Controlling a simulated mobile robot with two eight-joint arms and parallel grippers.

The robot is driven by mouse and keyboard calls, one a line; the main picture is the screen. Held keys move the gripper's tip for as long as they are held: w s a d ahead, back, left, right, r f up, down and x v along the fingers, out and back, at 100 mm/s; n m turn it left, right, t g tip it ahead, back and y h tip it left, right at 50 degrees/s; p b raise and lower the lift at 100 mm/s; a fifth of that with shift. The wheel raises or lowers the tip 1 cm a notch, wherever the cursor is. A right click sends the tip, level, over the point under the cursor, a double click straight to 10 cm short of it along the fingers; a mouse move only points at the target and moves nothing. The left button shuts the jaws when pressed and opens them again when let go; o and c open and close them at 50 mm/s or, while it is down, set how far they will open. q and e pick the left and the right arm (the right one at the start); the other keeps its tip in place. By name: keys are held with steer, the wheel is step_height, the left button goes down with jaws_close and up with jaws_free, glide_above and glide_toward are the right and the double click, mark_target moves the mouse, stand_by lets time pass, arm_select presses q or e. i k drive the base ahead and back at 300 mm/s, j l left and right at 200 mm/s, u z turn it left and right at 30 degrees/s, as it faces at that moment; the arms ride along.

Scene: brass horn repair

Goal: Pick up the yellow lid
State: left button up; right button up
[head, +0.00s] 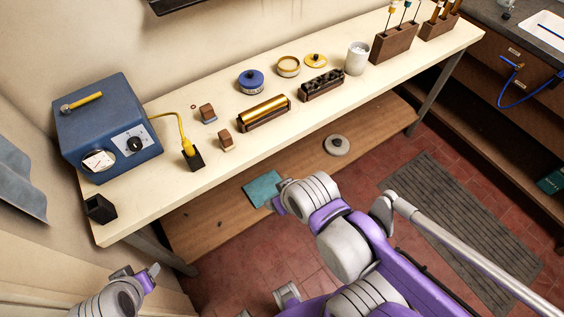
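The yellow lid (316,59) is a small round disc with a knob on top. It lies flat on the cream workbench (222,172), behind the dark block with holes and right of an open brass ring-shaped tin (288,67). My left gripper (138,273) is at the lower left, in front of the bench and far from the lid; its fingers look apart, with nothing between them. My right gripper (280,196) is low in front of the bench's front edge, nearer the lid but well short of it. Its fingers are seen end-on and are unclear.
A white cup (357,58) and wooden tool block (394,42) are to the right. A blue meter box (108,128) fills the left end.

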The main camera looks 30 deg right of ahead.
mark_target(313, 61)
steer(key=z, duration=1.4)
steer(key=i+l+u, duration=0.1)
steer(key=i+l, duration=0.25)
steer(key=i+l+u, duration=0.1)
steer(key=i+l, duration=0.25)
steer(key=l, duration=0.25)
steer(key=i+l+u, duration=0.1)
steer(key=i+l, duration=0.25)
steer(key=l, duration=0.15)
steer(key=i+l, duration=0.25)
steer(key=i, duration=0.15)
steer(key=i+l+u, duration=0.1)
steer(key=i+l, duration=0.2)
steer(key=i+j, duration=0.05)
steer(key=i, duration=0.05)
